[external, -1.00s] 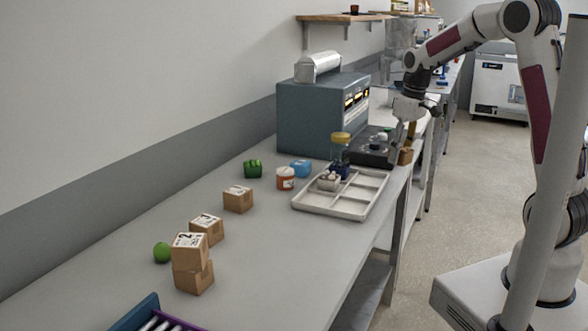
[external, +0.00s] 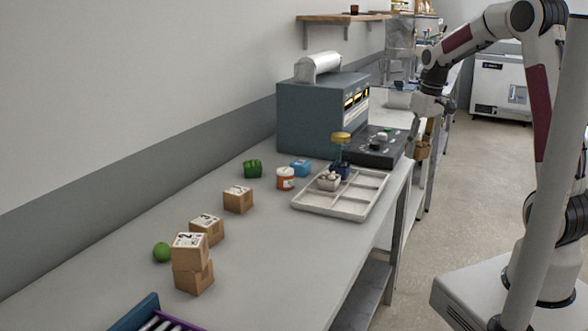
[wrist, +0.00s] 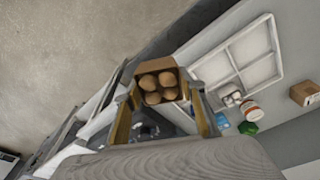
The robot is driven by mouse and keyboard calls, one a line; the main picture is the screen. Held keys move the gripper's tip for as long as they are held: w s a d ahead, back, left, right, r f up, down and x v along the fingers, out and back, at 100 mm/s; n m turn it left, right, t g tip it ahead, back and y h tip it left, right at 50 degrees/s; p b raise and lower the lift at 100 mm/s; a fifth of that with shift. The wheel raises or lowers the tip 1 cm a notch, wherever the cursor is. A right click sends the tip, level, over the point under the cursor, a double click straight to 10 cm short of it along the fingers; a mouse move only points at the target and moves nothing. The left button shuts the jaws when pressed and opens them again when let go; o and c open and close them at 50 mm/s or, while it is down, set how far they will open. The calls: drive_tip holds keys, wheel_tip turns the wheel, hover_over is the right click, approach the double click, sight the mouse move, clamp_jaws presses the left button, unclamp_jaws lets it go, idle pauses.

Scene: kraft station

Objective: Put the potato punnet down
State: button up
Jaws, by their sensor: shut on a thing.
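The potato punnet (wrist: 149,99), a small brown box with several round tan potatoes, is held between the two fingers of my gripper (wrist: 163,92) in the wrist view. In the external view my gripper (external: 427,138) points down at the right edge of the bench, with the brown punnet (external: 423,151) low between its fingers. The punnet appears to be in the air beside the bench edge, over the aisle side. The divided white tray (external: 334,211) lies on the bench to its left; it also shows in the wrist view (wrist: 222,73).
A white punnet (external: 328,183) and a blue punnet (external: 341,172) sit at the tray's far-left end. A black device (external: 370,150) stands near the gripper. An orange-white jar (external: 285,180), a green item (external: 253,169) and cardboard boxes (external: 238,201) stand left. Several tray compartments are empty.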

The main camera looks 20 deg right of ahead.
drive_tip(key=shift+w+f, duration=0.1)
drive_tip(key=shift+w, duration=0.4)
drive_tip(key=shift+w+d+f+m, duration=0.1)
drive_tip(key=shift+d+f+m, duration=0.05)
drive_tip(key=shift+f+m, duration=0.2)
drive_tip(key=s+f+m, duration=0.2)
drive_tip(key=s+f, duration=0.6)
drive_tip(key=f, duration=0.6)
drive_tip(key=shift+s, duration=0.15)
drive_tip(key=shift+a+m, duration=0.2)
drive_tip(key=shift+m, duration=0.05)
drive_tip(key=w+a+r+n, duration=0.1)
drive_tip(key=a+r, duration=0.1)
drive_tip(key=a, duration=0.1)
drive_tip(key=w+a+r+n, duration=0.2)
drive_tip(key=a, duration=0.2)
drive_tip(key=w+a+r+n, duration=0.1)
drive_tip(key=w+a+r, duration=0.1)
drive_tip(key=a, duration=0.1)
drive_tip(key=shift+w+a+r, duration=0.1)
drive_tip(key=shift+a+r, duration=0.1)
drive_tip(key=shift+a, duration=0.05)
drive_tip(key=a+r+n, duration=0.4)
drive_tip(key=a+r, duration=0.3)
drive_tip(key=a, duration=0.5)
drive_tip(key=shift+s+a+n+y, duration=0.2)
drive_tip(key=shift+n+y, duration=0.1)
drive_tip(key=shift+y, duration=0.1)
